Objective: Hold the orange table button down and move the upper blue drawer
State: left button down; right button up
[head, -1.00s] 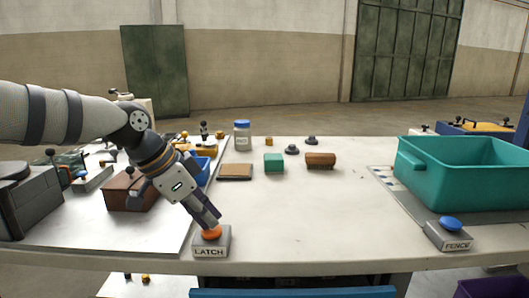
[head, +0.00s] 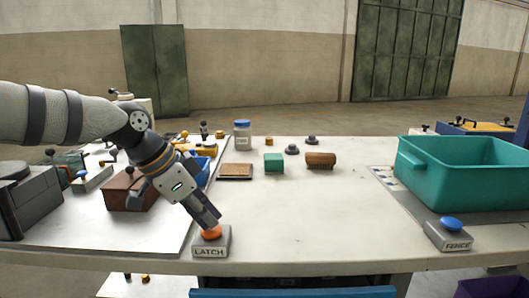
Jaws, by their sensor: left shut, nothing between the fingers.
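The orange button (head: 212,232) sits on a grey box labelled LATCH (head: 211,246) at the table's front edge. My left gripper (head: 214,225) is shut and empty, its fingertips pointing down onto the button and appearing to touch it. How far the button is pressed cannot be told. A blue drawer edge (head: 293,292) shows below the table at the bottom of the picture; most of it is out of view. My right gripper is not in view.
A teal bin (head: 465,172) and a blue button on a box labelled FENCE (head: 449,235) stand at the right. A green cube (head: 274,163), a brown cylinder (head: 320,160) and a blue-lidded jar (head: 242,136) stand farther back. The table's front middle is clear.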

pick_arm(q)
jog(key=shift+f, duration=0.15)
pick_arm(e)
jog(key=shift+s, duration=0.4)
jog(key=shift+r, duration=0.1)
